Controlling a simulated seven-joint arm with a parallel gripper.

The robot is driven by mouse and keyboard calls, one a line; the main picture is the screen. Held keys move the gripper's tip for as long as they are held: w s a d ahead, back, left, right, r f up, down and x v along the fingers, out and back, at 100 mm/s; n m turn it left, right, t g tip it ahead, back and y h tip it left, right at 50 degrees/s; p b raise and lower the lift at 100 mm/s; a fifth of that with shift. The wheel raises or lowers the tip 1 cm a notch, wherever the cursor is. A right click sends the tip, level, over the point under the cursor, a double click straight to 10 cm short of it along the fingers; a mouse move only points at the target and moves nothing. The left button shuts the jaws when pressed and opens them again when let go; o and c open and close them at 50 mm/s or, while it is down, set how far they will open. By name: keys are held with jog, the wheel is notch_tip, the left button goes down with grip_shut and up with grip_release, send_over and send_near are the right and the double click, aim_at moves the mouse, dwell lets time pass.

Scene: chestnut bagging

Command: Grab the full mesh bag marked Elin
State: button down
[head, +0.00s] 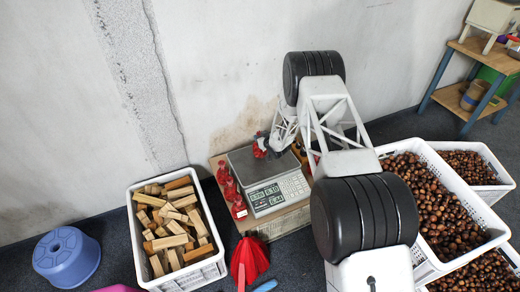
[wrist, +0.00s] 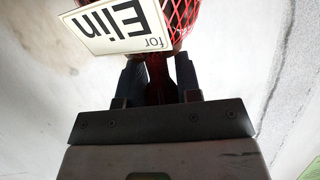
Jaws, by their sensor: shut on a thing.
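The mesh bag marked Elin (wrist: 184,22) is red netting with a white label (wrist: 118,28) reading "for Elin" in the wrist view. My gripper (wrist: 158,80) is shut on the bag's gathered red neck, with a dark finger on each side. The bag's far part runs out of the top of that view, so its fill is not clear. In the head view a small red bag (head: 259,148) shows by the end of my arm, over the back of the scale; my fingertips are too small to make out there.
A digital scale (head: 268,183) stands on a wooden board. Small red bags (head: 230,189) line its left side. A crate of wood blocks (head: 136,232) and a blue tub (head: 67,257) are at left, with a red object (head: 249,258) in front. Chestnut crates (head: 421,150) stand right.

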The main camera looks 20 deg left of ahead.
jog(key=shift+r, duration=0.25)
dwell(0.3)
jog(key=shift+r, duration=1.7)
jog(key=s+d+r, duration=0.1)
jog(key=s+d, duration=0.7)
jog(key=s, duration=0.5)
jog(key=shift+s, duration=0.4)
jog(key=shift+r, duration=0.1)
